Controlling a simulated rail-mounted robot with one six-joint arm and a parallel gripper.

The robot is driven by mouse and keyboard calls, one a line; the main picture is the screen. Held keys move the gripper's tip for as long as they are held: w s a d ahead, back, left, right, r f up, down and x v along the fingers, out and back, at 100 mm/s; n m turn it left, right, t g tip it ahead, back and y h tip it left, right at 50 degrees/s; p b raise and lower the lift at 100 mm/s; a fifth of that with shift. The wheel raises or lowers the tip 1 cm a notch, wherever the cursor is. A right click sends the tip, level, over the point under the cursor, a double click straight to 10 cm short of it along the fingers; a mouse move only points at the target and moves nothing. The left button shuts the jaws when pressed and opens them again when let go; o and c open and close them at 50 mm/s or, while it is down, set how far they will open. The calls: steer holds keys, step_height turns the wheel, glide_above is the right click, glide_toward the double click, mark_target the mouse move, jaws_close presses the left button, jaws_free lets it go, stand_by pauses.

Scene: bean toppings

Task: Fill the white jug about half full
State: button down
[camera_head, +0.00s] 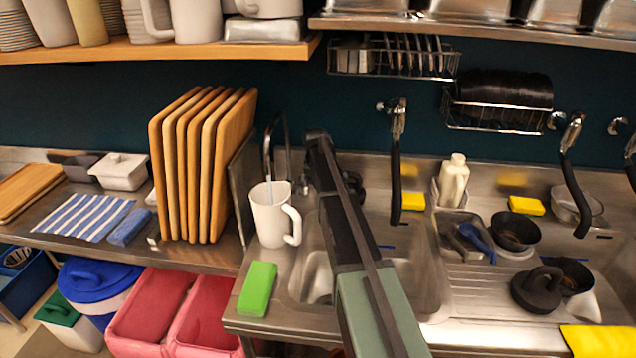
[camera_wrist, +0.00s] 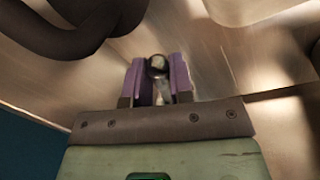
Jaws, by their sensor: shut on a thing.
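The white jug (camera_head: 270,222) stands upright at the left edge of the sink, its handle to the right. The curved metal tap (camera_head: 270,140) reaches over its mouth. A thin pale streak, seemingly running water, shows between spout and jug. The water level inside cannot be made out. My arm reaches over the sink to the tap's base and hides my gripper in the head view. In the wrist view my gripper (camera_wrist: 160,80) has its purple fingers shut on a small rounded metal piece, seemingly the tap handle (camera_wrist: 157,64).
A green sponge (camera_head: 257,289) lies in front of the jug. Upright wooden boards (camera_head: 205,165) stand close on the left. The sink basin (camera_head: 415,265) lies right of the jug, under my arm. Black pans (camera_head: 513,231) and a white bottle (camera_head: 453,182) stand farther right.

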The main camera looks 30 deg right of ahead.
steer(key=c, duration=1)
jaws_free()
step_height(320, 180, up, 11)
steer(key=s+a+p, duration=0.1)
steer(key=p, duration=0.9)
steer(key=shift+a+f+p, duration=0.15)
steer(key=shift+a+p, duration=0.2)
steer(key=shift+a, duration=0.05)
